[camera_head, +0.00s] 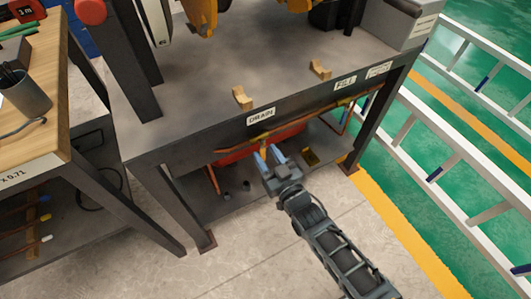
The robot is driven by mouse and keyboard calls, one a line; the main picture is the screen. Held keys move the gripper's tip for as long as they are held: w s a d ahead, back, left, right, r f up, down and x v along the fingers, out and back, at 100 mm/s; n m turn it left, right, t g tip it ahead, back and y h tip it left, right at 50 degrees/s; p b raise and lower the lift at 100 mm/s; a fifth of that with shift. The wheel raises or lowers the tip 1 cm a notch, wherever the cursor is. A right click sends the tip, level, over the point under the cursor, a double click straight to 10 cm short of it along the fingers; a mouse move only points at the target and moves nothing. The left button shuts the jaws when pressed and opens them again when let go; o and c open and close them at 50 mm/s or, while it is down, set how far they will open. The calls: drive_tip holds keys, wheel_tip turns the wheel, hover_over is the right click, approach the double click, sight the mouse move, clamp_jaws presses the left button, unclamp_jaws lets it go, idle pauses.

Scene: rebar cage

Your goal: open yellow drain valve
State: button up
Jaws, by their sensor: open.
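A white label reading DRAIN (261,117) is on the front edge of the grey steel bench. Below it a copper pipe (325,108) runs along the bench front, with a small yellowish part (258,142) under the label that looks like the drain valve handle. It is too small to tell its turn position. My gripper (268,158) is open, its blue-grey fingers pointing up and away just below that part, in front of a red vessel. I cannot tell whether the fingers touch anything. The fingers and wrist hide part of the red vessel (236,153).
A FILL label (345,82) sits farther right on the bench edge. A dark bench leg (375,120) stands right of my gripper, another (180,205) to its left. Aluminium ladders (460,155) lie at right. The concrete floor in front is clear.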

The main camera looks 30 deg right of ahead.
drive_tip(key=shift+w, duration=0.65)
clamp_jaws()
